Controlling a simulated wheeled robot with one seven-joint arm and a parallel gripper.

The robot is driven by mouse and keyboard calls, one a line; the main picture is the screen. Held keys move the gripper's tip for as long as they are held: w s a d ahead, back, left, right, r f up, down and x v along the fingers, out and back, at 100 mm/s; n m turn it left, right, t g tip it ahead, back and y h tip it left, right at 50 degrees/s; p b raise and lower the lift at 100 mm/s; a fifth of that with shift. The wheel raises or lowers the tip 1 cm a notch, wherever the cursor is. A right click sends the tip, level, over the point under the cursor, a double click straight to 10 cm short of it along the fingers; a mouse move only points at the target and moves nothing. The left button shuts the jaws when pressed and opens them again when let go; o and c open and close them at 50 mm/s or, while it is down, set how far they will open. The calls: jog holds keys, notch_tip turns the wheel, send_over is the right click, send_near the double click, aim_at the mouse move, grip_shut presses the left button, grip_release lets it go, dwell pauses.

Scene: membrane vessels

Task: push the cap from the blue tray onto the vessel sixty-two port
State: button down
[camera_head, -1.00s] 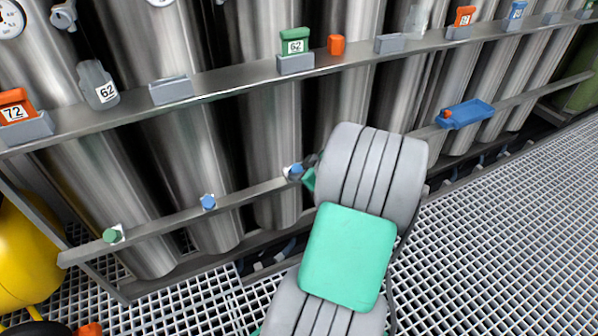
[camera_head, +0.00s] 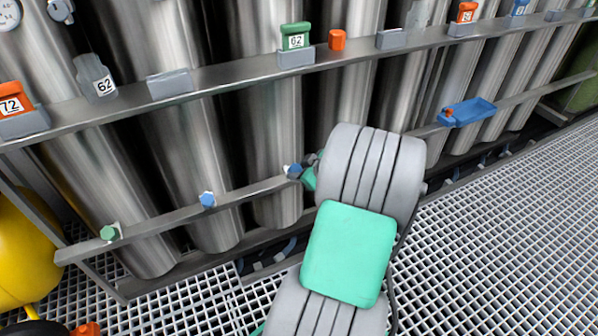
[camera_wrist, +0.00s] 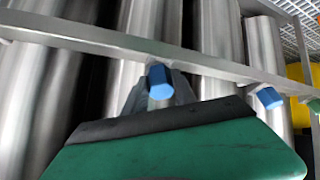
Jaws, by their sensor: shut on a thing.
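My gripper (camera_wrist: 158,92) is shut on a blue cap (camera_wrist: 160,82), which shows between the fingertips in the wrist view. In the head view the cap (camera_head: 294,170) is at the lower rail (camera_head: 250,190), with my gripper (camera_head: 306,168) at its right, mostly hidden by my arm. The port behind the cap is hidden, so I cannot tell whether the cap is seated. The blue tray (camera_head: 478,108) is at right on the lower rail.
An orange piece (camera_head: 448,113) is at the tray's left end. Another blue cap (camera_head: 207,199) and a green cap (camera_head: 110,233) sit on the lower rail to the left. Steel vessels stand behind the rails. The grating floor (camera_head: 500,230) at right is clear.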

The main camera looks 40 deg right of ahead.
jog(key=shift+f, duration=0.2)
jog(key=c, duration=0.9)
grip_release()
jog(key=shift+w, duration=0.1)
jog(key=p+v, duration=0.3)
jog(key=v, duration=0.5)
jog(key=w+a+r+g+y+p, duration=0.1)
jog(key=w+a+r+g+p, duration=0.1)
jog(key=a+r+p, duration=0.8)
jog(key=w+a+r+g+y+p, duration=0.1)
jog(key=w+a+r+g+p, duration=0.1)
jog(key=a+r+p, duration=0.7)
jog(key=s+a+r+m+g+p, duration=0.1)
jog(key=s+a+r+p, duration=0.2)
jog(key=r+p, duration=0.3)
jog(key=s+a+r+m+g+h+p, duration=0.1)
jog(key=s+a+r+p, duration=0.2)
jog(key=r, duration=0.8)
jog(key=s+a+r+m+g+p, duration=0.1)
jog(key=s+a+r+p, duration=0.2)
jog(key=a+r+p, duration=0.3)
jog(key=shift+s+a+r+h+p, duration=0.15)
jog(key=shift+r+p, duration=0.5)
jog(key=shift+p, duration=0.4)
jog(key=shift+a+r+h+p, duration=0.2)
jog(key=shift+r+p, duration=0.45)
jog(key=shift+p, duration=0.35)
